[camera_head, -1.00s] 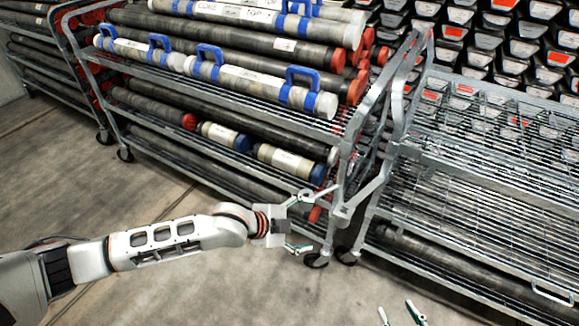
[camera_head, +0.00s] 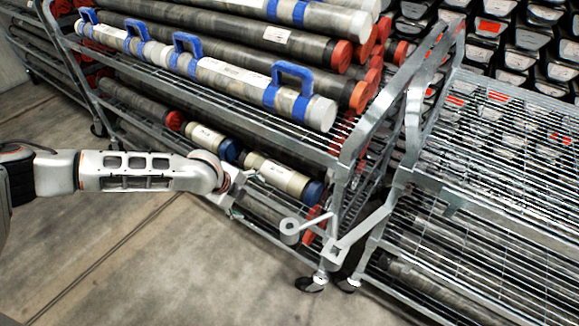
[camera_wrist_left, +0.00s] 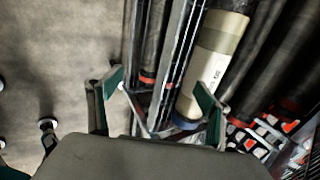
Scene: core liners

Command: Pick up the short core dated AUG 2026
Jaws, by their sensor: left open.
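Two short cores with cream sleeves and blue end caps lie on the middle shelf of the left cart. The nearer short core (camera_head: 278,176) is at the right and the other short core (camera_head: 207,140) is to its left. No date is readable on either label. My left gripper (camera_head: 240,190) is in front of the shelf edge, beside the nearer core. In the left wrist view my left gripper (camera_wrist_left: 155,95) is open and empty, and a cream short core (camera_wrist_left: 213,62) lies beyond its right finger, apart from it. My right gripper is out of view.
The left cart's shelf rail (camera_head: 220,92) and end frame (camera_head: 350,165) stand close to the gripper. Long cores with blue handles (camera_head: 292,88) lie on the shelf above. A mostly empty cart (camera_head: 500,170) stands right. Open floor (camera_head: 140,260) lies in front.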

